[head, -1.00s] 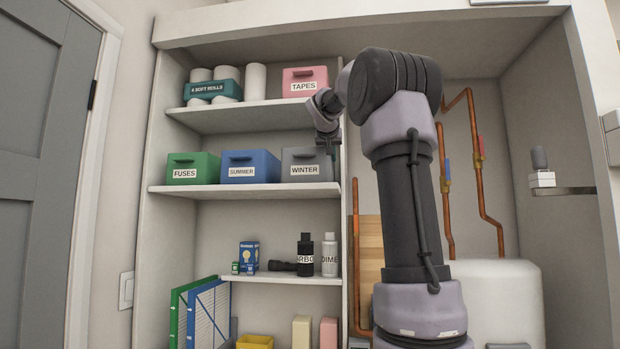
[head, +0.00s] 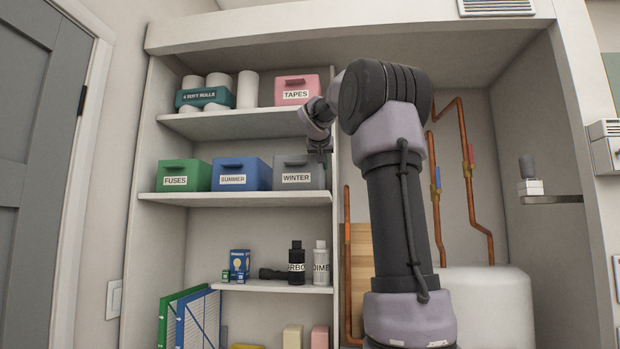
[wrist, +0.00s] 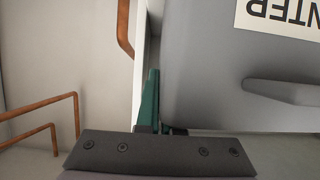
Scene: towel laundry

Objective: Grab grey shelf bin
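The grey bin (head: 291,182) labelled WINTER stands upright at the right end of the middle shelf. It has a front handle and fills the right of the wrist view (wrist: 215,75), its label upside down. My gripper (head: 321,157) is at the bin's right upper edge in the head view. In the wrist view one green finger (wrist: 150,103) lies along the outside of the bin's side wall, close against it. The other finger is mostly hidden behind the bin's front. I cannot tell whether the fingers are pressed onto the wall.
A blue SUMMER bin (head: 242,172) stands just left of the grey bin, with a green FUSES bin (head: 185,175) beyond. A pink TAPES bin (head: 297,84) is on the shelf above. Copper pipes (head: 438,210) and a white tank (head: 490,300) are to the right.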

